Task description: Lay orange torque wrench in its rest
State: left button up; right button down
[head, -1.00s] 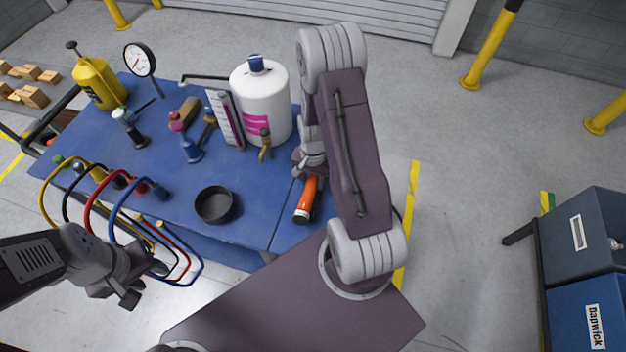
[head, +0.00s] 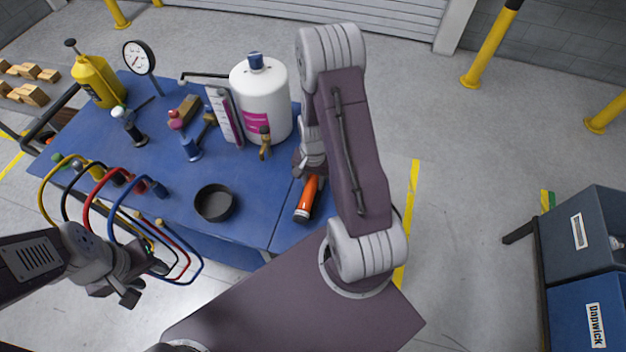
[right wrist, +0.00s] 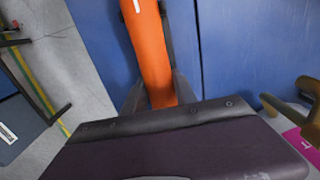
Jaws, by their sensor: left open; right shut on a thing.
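The orange torque wrench (head: 308,193) is at the right end of the blue tabletop, its pale-banded, dark-ended handle pointing toward me. My right gripper (right wrist: 158,92) is shut on it; the orange handle (right wrist: 149,45) runs up between the fingers in the right wrist view. The far part of the wrench is hidden by my right arm and gripper. I cannot tell whether the wrench touches the surface below. I cannot make out its rest. My left gripper (head: 146,283) is open and empty, in front of the table at lower left.
A white jug (head: 262,95) and a brass-coloured fitting (head: 265,143) stand left of my right gripper. A black round dish (head: 214,203) is near the front edge. Coloured hoses (head: 88,217) loop close to my left gripper. The tabletop around the dish is clear.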

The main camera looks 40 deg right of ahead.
jog(key=shift+w, duration=0.1)
jog(key=c, duration=1)
grip_release()
jog(key=shift+o, duration=0.5)
jog(key=shift+r, duration=0.1)
notch_tip(320, 180, up, 9)
jog(key=p, duration=0.8)
jog(key=shift+r, duration=0.1)
